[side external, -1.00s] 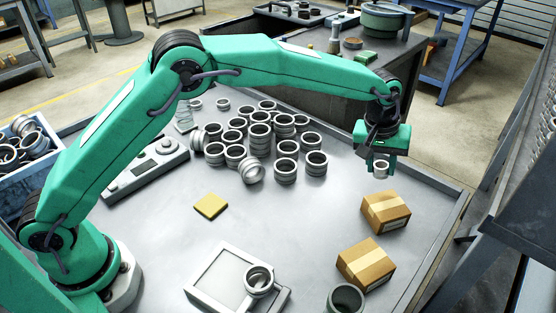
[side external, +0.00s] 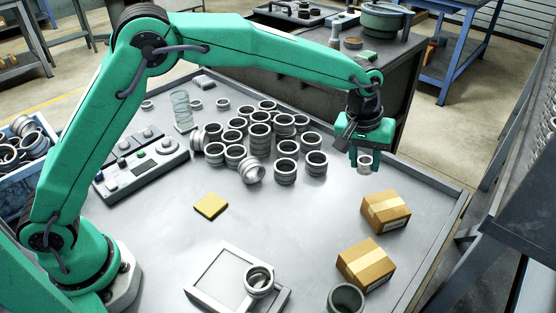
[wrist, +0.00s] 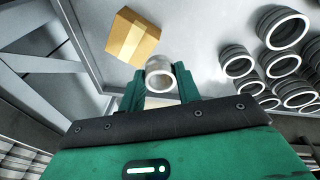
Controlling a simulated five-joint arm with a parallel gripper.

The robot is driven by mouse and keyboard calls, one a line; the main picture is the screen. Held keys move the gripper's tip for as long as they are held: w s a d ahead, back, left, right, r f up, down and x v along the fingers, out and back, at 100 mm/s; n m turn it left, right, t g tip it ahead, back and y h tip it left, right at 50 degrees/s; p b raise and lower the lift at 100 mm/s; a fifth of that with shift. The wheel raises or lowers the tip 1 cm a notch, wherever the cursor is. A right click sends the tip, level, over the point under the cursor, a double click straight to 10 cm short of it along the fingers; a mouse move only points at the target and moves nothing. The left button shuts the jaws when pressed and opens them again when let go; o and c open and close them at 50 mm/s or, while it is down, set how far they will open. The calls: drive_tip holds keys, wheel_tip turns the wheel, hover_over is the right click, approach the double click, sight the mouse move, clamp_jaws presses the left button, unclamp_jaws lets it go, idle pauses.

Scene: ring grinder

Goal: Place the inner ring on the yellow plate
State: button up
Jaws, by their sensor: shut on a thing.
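The inner ring (side external: 365,161) is a small light metal ring held between the fingers of my gripper (side external: 365,158). In the wrist view the ring (wrist: 160,72) sits between the two green fingertips, and my gripper (wrist: 160,88) is shut on it. The ring is held above the grey table at its back right. The yellow plate (side external: 210,206) is a small flat square lying on the table left of centre, well to the left of and nearer than my gripper. Nothing lies on the plate.
Several stacked rings (side external: 260,138) stand at the table's back middle, left of my gripper. Cardboard boxes (side external: 385,211) (side external: 366,263) stand at the right. A white device with a ring (side external: 225,272) is at the front. A control box (side external: 142,162) is at the left. The table around the plate is clear.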

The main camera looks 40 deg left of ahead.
drive_tip(key=s+a+m, duration=0.1)
drive_tip(key=s+a, duration=0.4)
drive_tip(key=s, duration=0.5)
drive_tip(key=s+a+m, duration=0.1)
drive_tip(key=s+a, duration=0.5)
drive_tip(key=s, duration=0.3)
drive_tip(key=s+a+m, duration=0.1)
drive_tip(key=s+a, duration=0.5)
drive_tip(key=s, duration=0.4)
drive_tip(key=shift+s+f+g, duration=0.3)
drive_tip(key=shift+s+f, duration=0.05)
drive_tip(key=shift+f, duration=0.05)
drive_tip(key=y, duration=0.1)
hover_over(211, 203)
drive_tip(key=f, duration=0.7)
drive_tip(key=shift+s, duration=0.3)
drive_tip(key=shift+f, duration=2)
drive_tip(key=shift+f, duration=0.15)
